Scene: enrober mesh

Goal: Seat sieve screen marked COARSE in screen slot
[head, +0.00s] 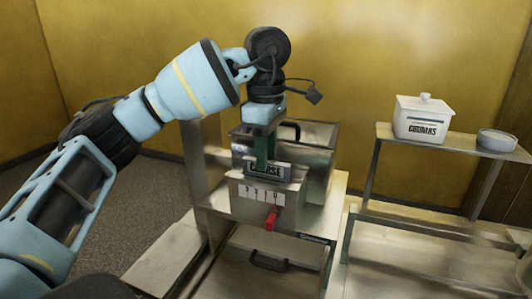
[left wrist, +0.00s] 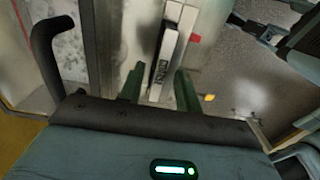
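The sieve screen marked COARSE (head: 266,169) stands at the top of the metal machine housing (head: 263,196), with its dark label facing forward. Its lower part is hidden, and I cannot tell how deep it sits in the slot. My left gripper (head: 265,148) points down at the screen from above. In the left wrist view, the two green fingers (left wrist: 159,88) are spread apart. The labelled screen edge (left wrist: 166,57) shows between and beyond them, with gaps on both sides. My right gripper is not in view.
A red tag or lever (head: 271,218) hangs at the housing's front, below a numbered strip.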

